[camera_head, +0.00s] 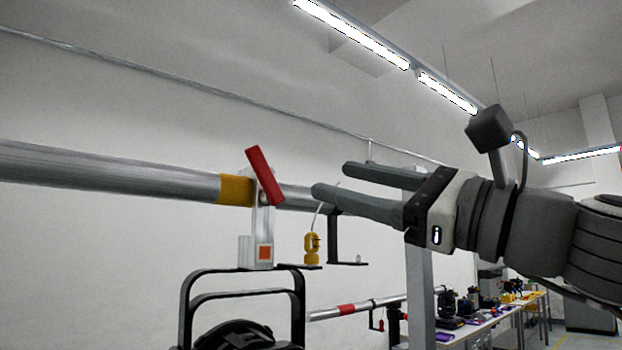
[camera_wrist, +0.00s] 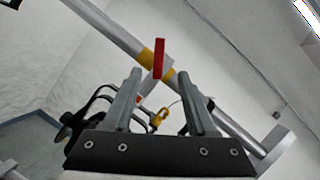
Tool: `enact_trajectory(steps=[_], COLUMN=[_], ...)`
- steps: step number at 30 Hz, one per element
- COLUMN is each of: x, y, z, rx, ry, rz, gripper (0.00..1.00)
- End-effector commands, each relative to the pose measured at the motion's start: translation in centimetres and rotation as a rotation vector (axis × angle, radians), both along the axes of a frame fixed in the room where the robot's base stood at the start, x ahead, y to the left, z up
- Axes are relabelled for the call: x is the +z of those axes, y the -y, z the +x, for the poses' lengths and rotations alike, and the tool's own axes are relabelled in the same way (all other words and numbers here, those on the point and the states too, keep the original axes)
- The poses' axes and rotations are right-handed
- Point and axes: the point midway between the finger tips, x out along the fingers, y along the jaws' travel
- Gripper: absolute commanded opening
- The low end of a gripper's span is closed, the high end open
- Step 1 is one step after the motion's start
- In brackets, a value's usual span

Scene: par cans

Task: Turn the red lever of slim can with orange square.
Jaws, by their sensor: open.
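The red lever (camera_head: 265,175) sits at the top of a light clamp bracket on the horizontal metal pipe, tilted with its top to the left. An orange square (camera_head: 265,253) marks the bracket's lower part. The slim can's black yoke (camera_head: 243,292) hangs below it. My gripper (camera_head: 328,180) is open and empty, to the right of the lever and apart from it in the picture. In the wrist view the red lever (camera_wrist: 158,60) stands beyond and between the two open fingers (camera_wrist: 157,88). The lower bracket is partly hidden by the left finger there.
The metal pipe (camera_head: 110,175) runs across, with a yellow band (camera_head: 236,190) beside the clamp. A yellow fitting (camera_head: 312,248) hangs just right of the bracket. A grey upright post (camera_head: 420,290) stands below my gripper. Tables with equipment (camera_head: 490,318) are farther back right.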

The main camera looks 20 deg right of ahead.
Motion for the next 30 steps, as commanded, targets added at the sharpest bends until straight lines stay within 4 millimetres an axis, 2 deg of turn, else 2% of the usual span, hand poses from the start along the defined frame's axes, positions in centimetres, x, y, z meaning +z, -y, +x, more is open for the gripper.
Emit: enact_trajectory(steps=[5, 14, 20, 22, 23, 26, 29, 30], x=[-0.5, -0.6, -0.7, -1.6, -2.3, -6.6, -13.6, -16.7], y=[0.6, 0.7, 0.5, -0.1, -0.6, -3.4, -6.7, -7.8], z=[-1.2, -1.3, -1.2, -0.8, -0.5, 1.0, 2.5, 2.9], rx=[0.0, 0.001, 0.0, -0.008, -0.013, -0.033, -0.031, -0.018], ry=[-0.001, -0.002, -0.003, -0.011, -0.018, -0.049, -0.083, -0.092], rz=[-0.001, -0.001, -0.008, -0.057, -0.095, -0.323, -0.679, -0.838], gripper=[0.57, 0.56, 0.2, 0.07, 0.02, 0.0, 0.0, 0.0])
